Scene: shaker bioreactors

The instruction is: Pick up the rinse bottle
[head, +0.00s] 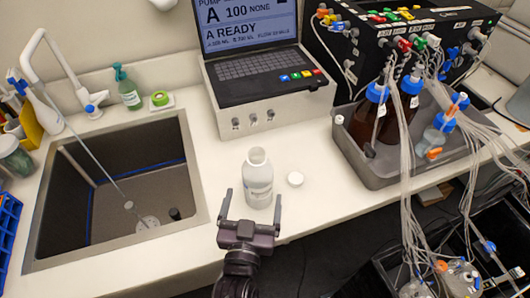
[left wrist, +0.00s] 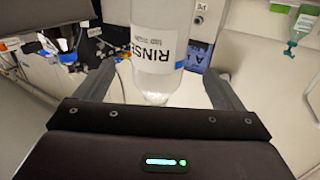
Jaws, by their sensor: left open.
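The rinse bottle (head: 257,178) is white and stands upright and uncapped on the bench near its front edge. My left gripper (head: 250,200) is open at the bottle's front side, with one finger to the left of the bottle and one to the right. In the left wrist view the bottle (left wrist: 157,50), with its "RINSE" label, shows between the two spread fingers (left wrist: 158,88). The fingers do not press on it. My right gripper is not in view.
A sink (head: 190,190) is set in the bench at the left. A pump unit with a screen (head: 250,38) stands behind the bottle. A grey tray (head: 372,182) with brown bottles and many tubes is at the right. A green soap bottle (head: 128,92) stands behind the sink.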

